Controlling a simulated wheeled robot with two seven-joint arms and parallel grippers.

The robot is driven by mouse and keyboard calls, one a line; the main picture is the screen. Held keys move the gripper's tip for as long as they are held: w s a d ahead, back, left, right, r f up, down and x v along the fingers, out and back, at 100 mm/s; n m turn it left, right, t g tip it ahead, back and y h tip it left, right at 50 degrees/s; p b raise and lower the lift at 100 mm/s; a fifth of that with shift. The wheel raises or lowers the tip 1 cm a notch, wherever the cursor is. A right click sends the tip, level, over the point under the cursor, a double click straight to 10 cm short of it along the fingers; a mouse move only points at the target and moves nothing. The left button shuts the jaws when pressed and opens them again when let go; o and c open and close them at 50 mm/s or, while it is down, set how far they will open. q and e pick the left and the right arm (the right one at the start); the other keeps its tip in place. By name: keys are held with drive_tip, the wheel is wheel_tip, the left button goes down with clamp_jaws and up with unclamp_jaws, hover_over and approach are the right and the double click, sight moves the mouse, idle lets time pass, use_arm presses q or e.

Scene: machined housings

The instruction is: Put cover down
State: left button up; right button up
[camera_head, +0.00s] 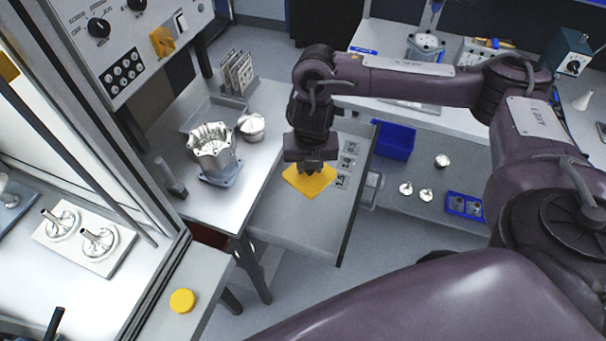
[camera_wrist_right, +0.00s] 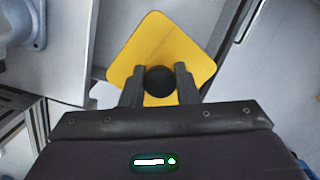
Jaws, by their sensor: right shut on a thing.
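The cover is a flat yellow square plate (camera_head: 309,182) with a black round knob (camera_wrist_right: 160,81). My right gripper (camera_head: 312,166) is shut on the knob, and the plate hangs below the fingers. In the right wrist view my right gripper (camera_wrist_right: 159,84) has a finger on each side of the knob. The plate is over a grey open drawer or tray (camera_head: 300,222) beside the grey table. I cannot tell whether the plate touches the surface below it. My left gripper is not in view.
A machined metal housing (camera_head: 212,150) stands on the grey table (camera_head: 262,100), with a smaller metal part (camera_head: 251,126) next to it. Labelled cards (camera_head: 347,162) lie along the drawer's right side. A blue bin (camera_head: 393,140) is to the right. The drawer's front area is clear.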

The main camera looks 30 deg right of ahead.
drive_tip(key=d+n, duration=0.1)
drive_tip(key=n, duration=0.1)
drive_tip(key=d+n, duration=0.2)
drive_tip(key=shift+f+y+p, duration=0.2)
drive_tip(key=shift+y+p, duration=0.1)
drive_tip(key=shift+p, duration=0.1)
drive_tip(key=shift+f, duration=0.25)
drive_tip(key=b, duration=0.6)
hover_over(316, 209)
wheel_tip(316, 209, down, 14)
drive_tip(key=shift+n, duration=0.3)
drive_tip(key=shift+s+f, duration=0.15)
drive_tip(key=shift+f, duration=1.25)
drive_tip(key=shift+s+f, duration=0.15)
drive_tip(key=shift+f, duration=1.2)
drive_tip(key=shift+f+b, duration=0.2)
drive_tip(key=shift+b, duration=0.15)
drive_tip(key=o, duration=1)
drive_tip(key=shift+r, duration=0.1)
drive_tip(key=shift+o, duration=0.2)
